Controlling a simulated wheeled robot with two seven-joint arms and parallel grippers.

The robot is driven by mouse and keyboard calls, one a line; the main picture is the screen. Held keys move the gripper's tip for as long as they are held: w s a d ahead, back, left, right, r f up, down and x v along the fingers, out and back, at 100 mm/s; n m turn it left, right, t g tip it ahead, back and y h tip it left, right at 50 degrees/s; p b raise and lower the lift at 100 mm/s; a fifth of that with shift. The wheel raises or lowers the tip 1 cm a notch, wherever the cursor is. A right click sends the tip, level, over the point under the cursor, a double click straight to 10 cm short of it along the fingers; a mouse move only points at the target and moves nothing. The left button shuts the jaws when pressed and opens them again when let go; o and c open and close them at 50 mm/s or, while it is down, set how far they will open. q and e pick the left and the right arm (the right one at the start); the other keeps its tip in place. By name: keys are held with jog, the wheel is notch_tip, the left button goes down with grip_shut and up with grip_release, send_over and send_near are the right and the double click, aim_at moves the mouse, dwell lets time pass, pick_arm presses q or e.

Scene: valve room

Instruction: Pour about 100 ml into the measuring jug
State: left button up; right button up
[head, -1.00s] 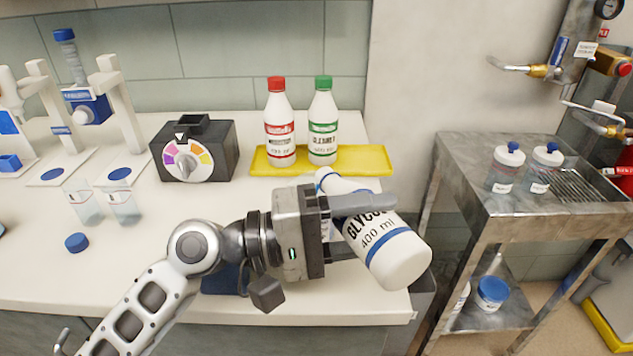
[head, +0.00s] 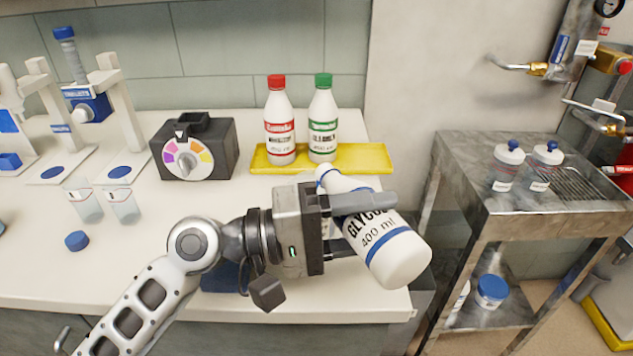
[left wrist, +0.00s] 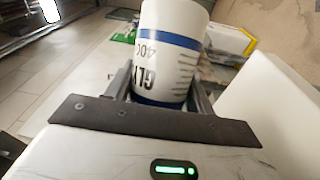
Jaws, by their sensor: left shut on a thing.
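The white glycol bottle (head: 385,240), with blue bands and a 400 ml label, is tilted well over. Its base faces the near right and its neck points to the back left. My left gripper (head: 362,228) is shut around the bottle's body, above the front right of the counter. The left wrist view also shows the bottle (left wrist: 172,45) between the fingers. I cannot make out the measuring jug clearly; the gripper and bottle hide the area under the neck. No pouring stream shows. My right gripper is not in view.
A yellow tray (head: 378,160) holds a red-capped bottle (head: 279,125) and a green-capped bottle (head: 322,120). A black dial box (head: 222,150), two clear beakers (head: 122,206) and a blue cap (head: 77,240) stand left. A metal cart (head: 520,225) is right.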

pick_arm(q)
jog(key=m, duration=0.1)
jog(key=f+m+b, duration=0.1)
jog(key=f+m+y, duration=0.1)
jog(key=shift+s+d+f+b, duration=0.1)
jog(key=shift+s+f+b, duration=0.15)
jog(key=shift+b, duration=0.05)
jog(key=shift+r, duration=0.15)
jog(key=shift+w+f+m+y+b, duration=0.2)
jog(key=shift+f+m+y+b, duration=0.1)
jog(key=shift+f+m+b, duration=0.3)
jog(key=shift+f+m, duration=0.1)
jog(key=shift+m, duration=0.2)
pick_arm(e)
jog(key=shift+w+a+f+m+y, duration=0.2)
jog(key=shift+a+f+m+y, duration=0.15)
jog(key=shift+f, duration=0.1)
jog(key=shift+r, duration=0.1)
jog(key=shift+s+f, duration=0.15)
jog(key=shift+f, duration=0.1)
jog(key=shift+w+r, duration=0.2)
